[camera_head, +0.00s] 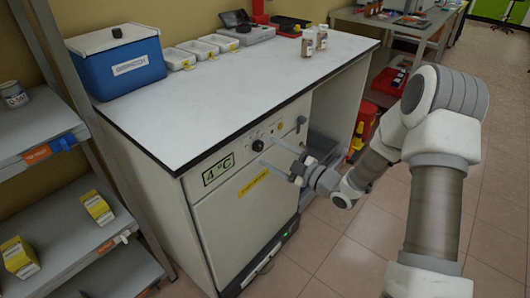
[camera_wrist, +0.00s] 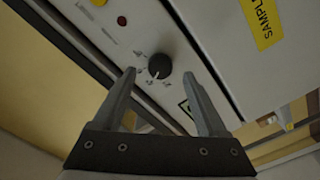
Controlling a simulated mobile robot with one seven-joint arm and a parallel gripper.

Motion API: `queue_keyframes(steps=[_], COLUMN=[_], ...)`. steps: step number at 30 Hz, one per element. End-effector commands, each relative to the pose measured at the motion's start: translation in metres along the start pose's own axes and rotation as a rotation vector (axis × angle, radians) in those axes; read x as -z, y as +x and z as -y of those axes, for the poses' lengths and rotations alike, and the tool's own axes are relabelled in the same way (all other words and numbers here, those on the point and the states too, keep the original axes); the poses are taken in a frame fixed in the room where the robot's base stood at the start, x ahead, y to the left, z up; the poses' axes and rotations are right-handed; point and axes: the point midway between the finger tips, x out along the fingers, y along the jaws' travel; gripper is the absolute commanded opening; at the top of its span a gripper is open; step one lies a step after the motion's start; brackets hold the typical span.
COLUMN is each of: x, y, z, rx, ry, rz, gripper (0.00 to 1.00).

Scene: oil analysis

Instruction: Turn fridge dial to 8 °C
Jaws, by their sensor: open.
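The fridge dial (camera_wrist: 159,66) is a round black knob with a pale pointer line on a light panel, with small markings beside it. It also shows in the head view (camera_head: 258,145), right of the green display (camera_head: 218,170) reading 4 °C. My gripper (camera_wrist: 159,73) is open, with one finger on each side of the dial in the wrist view. Whether the fingers touch the dial or are short of it cannot be told. In the head view my gripper (camera_head: 269,150) is in front of the fridge (camera_head: 235,215) panel.
A yellow label (camera_head: 253,183) is on the fridge door. A red button (camera_wrist: 121,20) is on the panel. The worktop (camera_head: 230,85) above carries a blue box (camera_head: 120,65), white trays and jars. A shelf rack (camera_head: 35,125) stands left. Floor at right is partly clear.

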Motion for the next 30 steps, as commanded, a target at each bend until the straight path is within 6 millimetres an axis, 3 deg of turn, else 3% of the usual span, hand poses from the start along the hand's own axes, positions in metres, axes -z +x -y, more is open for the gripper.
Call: queue_keyframes(steps=[6,17,30], x=[0.0,0.0,0.0], y=[0.026,0.031,0.031], z=[0.001,0.0,0.0], rx=[0.0,0.0,-0.001], ry=[0.001,0.001,0.001], rz=[-0.001,0.0,0.0], gripper=[0.75,0.75,0.0])
